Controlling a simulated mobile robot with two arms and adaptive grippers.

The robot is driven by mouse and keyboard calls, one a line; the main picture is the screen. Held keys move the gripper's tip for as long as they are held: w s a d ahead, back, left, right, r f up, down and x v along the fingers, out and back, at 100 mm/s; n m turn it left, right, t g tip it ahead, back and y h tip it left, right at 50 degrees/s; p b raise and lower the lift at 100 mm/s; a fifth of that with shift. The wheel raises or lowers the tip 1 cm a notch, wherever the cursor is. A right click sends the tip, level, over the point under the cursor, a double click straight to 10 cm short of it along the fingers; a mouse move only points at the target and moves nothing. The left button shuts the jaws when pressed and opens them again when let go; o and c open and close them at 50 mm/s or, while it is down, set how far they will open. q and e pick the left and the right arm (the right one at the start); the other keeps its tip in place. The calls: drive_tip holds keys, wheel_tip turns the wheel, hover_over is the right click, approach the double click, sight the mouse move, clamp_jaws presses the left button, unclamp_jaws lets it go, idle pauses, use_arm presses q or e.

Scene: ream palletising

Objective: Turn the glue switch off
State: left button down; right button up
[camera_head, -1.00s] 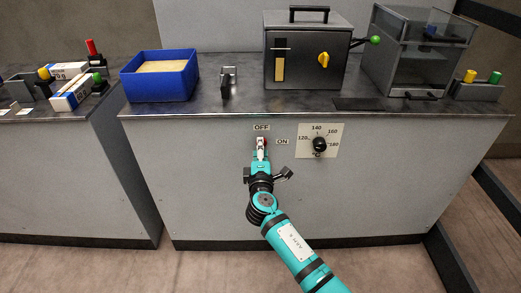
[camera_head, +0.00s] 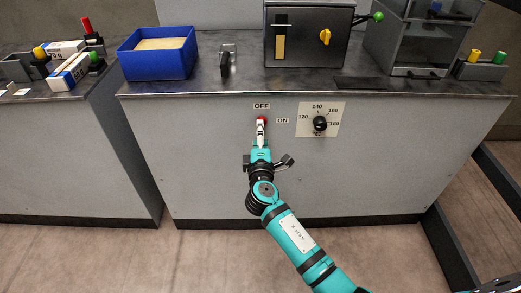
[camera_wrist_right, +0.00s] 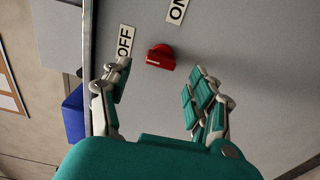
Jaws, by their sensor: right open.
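The glue switch is a red rotary knob (camera_head: 262,119) on the grey front panel, below the OFF label (camera_head: 262,106) and left of the ON label (camera_head: 283,121). In the right wrist view the knob (camera_wrist_right: 160,57) shows whole, its white mark at its left end, on the side of the OFF label (camera_wrist_right: 125,41); the ON label (camera_wrist_right: 177,10) is above. My right gripper (camera_head: 261,135) is in front of and just below the knob. Its fingers (camera_wrist_right: 157,82) are spread, with nothing between them, and look clear of the knob. My left gripper is not in view.
A temperature dial (camera_head: 320,123) is on the panel right of the switch. On the bench above are a blue bin (camera_head: 157,62), a black lever (camera_head: 225,62), a dark metal box (camera_head: 300,45) and a glass-sided cabinet (camera_head: 420,45). The panel below the switch is bare.

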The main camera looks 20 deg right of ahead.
drive_tip(key=v, duration=0.8)
drive_tip(key=shift+s, duration=0.35)
drive_tip(key=shift+a+r, duration=0.1)
